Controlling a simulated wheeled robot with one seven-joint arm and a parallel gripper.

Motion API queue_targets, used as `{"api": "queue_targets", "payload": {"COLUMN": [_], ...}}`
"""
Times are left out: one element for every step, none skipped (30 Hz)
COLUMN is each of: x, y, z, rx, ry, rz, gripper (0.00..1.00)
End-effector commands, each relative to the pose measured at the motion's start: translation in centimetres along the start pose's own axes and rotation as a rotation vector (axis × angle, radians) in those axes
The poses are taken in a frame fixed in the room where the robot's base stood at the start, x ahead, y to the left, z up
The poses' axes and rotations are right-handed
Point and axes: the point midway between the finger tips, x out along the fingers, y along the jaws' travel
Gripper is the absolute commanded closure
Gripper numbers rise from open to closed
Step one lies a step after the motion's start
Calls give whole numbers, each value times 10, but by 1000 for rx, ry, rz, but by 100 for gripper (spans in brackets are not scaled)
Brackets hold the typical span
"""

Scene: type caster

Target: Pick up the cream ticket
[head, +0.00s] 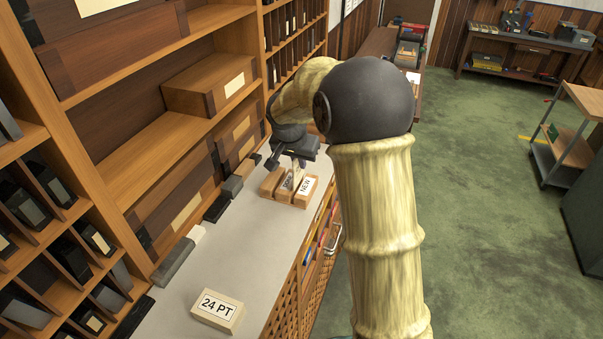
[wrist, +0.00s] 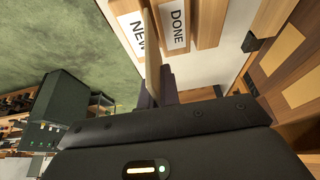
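The cream ticket (head: 298,169) hangs below my gripper (head: 295,156) in the head view, over the small wooden boxes on the grey counter. In the wrist view the ticket (wrist: 153,55) shows nearly edge-on as a thin tan strip. The dark fingers of my gripper (wrist: 155,92) sit close against it on both sides, so the gripper looks shut on it. The ticket's far end lies across the view between the box labelled NEW (wrist: 134,27) and the box labelled DONE (wrist: 194,26). I cannot tell whether its lower end is inside a box.
A block labelled 24 PT (head: 218,311) lies on the near counter (head: 245,240). Dark and grey blocks line the counter's back, below wooden shelves (head: 150,115) on the left. Green floor (head: 490,200) is open to the right, with a small wooden cart (head: 570,145) at its edge.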

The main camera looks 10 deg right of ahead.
Motion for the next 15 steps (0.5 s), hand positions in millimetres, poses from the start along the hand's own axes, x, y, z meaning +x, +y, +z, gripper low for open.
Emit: {"api": "queue_targets", "payload": {"x": [-8, -13, -21, -26, -32, -38, -42, -46, -50, -53, -55, -57, -58, -58, -58], "y": [0, 0, -1, -1, 0, 0, -1, 0, 0, 0, 0, 0, 0, 0, 0], "z": [-4, -6, -10, -12, -14, -16, -18, -20, -22, -22, -23, -23, -24, -24, -24], "rx": [2, 3, 2, 2, 1, 1, 1, 0, 1, 1, 1, 0, 0, -1, -1], "ry": [6, 5, 6, 6, 4, 4, 4, 3, 3, 2, 0, 0, 0, 0, 0], "rz": [-4, -5, -4, -5, -4, -4, -4, -3, -3, -2, -1, -1, -1, -1, -1], "gripper": [100, 100, 100, 100, 100, 100, 100, 100, 100, 100, 100, 100, 100, 100, 100]}}
